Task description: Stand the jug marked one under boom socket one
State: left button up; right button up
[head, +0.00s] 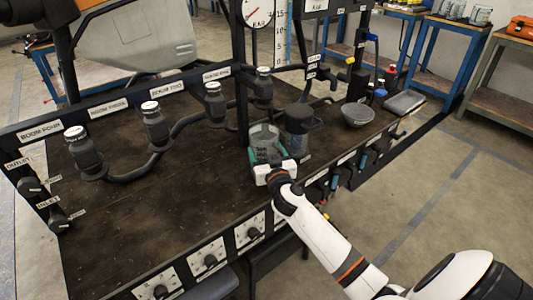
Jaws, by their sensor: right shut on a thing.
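My right gripper (272,171) is shut on a clear, grey-green jug (264,135) near the middle of the dark bench top. The gripper covers the jug's near side, and I cannot read a mark on it. I cannot tell whether the jug touches the bench. A dark, round container (298,128) stands just right of it. My left gripper is out of view.
A grey bowl (358,114) and a flat grey box (404,102) are on the bench's right part. A black upright post (241,75) stands behind the jug. A black hose (185,122) links the sockets. The bench's left and front surface is clear.

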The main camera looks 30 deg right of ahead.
jog(key=shift+f, duration=0.1)
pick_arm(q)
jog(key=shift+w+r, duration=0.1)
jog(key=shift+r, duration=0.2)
pick_arm(e)
jog(key=o, duration=1)
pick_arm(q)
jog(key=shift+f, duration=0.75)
pick_arm(e)
jog(key=v, duration=1.2)
